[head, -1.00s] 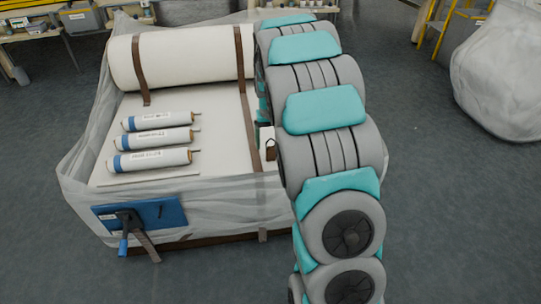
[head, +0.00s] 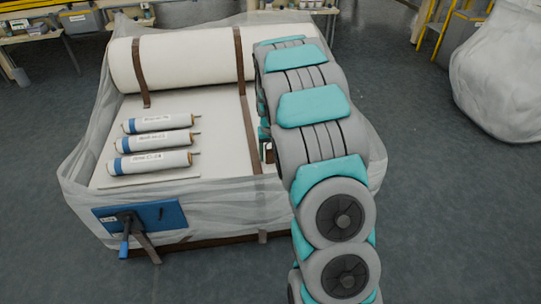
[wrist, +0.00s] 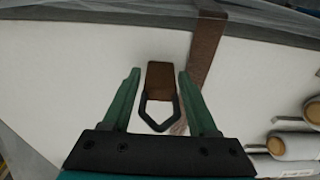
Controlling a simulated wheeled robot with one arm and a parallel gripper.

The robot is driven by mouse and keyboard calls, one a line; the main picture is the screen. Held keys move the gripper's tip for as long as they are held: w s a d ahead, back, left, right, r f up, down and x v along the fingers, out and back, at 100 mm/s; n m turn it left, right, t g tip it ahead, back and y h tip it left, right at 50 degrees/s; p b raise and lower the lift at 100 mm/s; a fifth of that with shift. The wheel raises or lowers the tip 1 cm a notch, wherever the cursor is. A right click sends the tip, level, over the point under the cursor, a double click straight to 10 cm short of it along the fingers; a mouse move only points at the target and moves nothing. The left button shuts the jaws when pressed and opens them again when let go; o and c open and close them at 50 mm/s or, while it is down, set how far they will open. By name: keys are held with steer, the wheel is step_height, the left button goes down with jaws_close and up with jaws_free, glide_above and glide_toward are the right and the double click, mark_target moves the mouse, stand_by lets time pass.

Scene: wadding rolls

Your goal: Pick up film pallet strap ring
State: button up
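The strap ring (wrist: 160,76) shows in the wrist view as a short brown strap tab with a dark angular loop at its lower end. It lies on or just above the white top of the wrapped load. My gripper (wrist: 158,73) is open, with one green finger on each side of the tab and loop. Gaps show between the ring and both fingers, and nothing is held. How far the fingertips are above the surface is hard to tell. In the head view the ring is mostly hidden beside my arm, with a small brown part showing (head: 268,153).
A large white roll (head: 180,57) lies across the back of the load. Several smaller rolls (head: 155,161) lie at its left, also at the wrist view's right. A brown strap (wrist: 205,47) runs close to my right finger. Clear film wraps the load's sides.

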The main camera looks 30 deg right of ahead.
jaws_close()
steer(key=shift+r, duration=0.1)
stand_by(0.4)
